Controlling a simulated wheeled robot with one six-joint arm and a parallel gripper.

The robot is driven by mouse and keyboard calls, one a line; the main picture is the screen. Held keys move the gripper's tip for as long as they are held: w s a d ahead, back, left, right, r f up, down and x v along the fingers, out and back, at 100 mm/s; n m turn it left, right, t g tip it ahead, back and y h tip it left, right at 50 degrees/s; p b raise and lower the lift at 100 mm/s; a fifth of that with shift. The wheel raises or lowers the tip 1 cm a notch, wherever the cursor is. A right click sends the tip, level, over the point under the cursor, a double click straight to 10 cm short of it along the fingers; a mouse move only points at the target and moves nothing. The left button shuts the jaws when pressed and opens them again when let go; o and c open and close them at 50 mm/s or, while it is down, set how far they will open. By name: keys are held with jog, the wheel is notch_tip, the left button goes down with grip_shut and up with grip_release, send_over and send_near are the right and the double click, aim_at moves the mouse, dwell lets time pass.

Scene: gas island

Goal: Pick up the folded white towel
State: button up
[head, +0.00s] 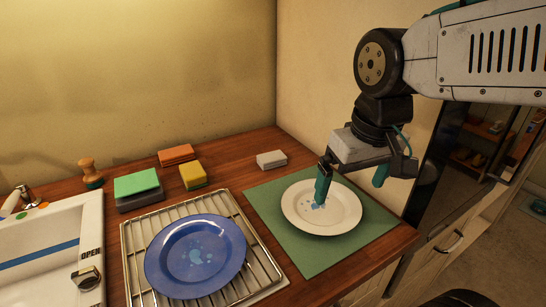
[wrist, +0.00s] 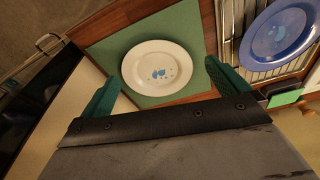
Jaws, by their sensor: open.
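A small white block-like item (head: 271,159), which looks like the folded white towel, lies on the wooden counter near the back corner. It is behind the green mat, and I do not make it out in the wrist view. My gripper (head: 350,182) is open and empty, with its green fingers spread. It hangs above the white plate, to the right of and nearer than the white item. In the wrist view the fingers (wrist: 162,82) stand apart, with the plate seen between and beyond them.
The white plate (head: 332,222) with blue spots lies on the green mat (head: 280,232). A blue plate (head: 196,256) sits on a metal rack (head: 134,245). Green (head: 137,183), orange (head: 176,154) and yellow (head: 193,175) sponges and a brush (head: 89,172) stand left. The sink (head: 45,250) is far left.

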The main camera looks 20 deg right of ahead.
jog(key=w+t, duration=0.1)
jog(key=w, duration=1.2)
jog(key=n+t, duration=0.1)
jog(key=t, duration=0.1)
send_near(272, 156)
jog(key=shift+y, duration=0.3)
jog(key=x, duration=0.8)
jog(key=shift+d, duration=0.2)
jog(key=shift+w+f, duration=0.1)
jog(key=shift+f, duration=0.25)
jog(key=c, duration=1)
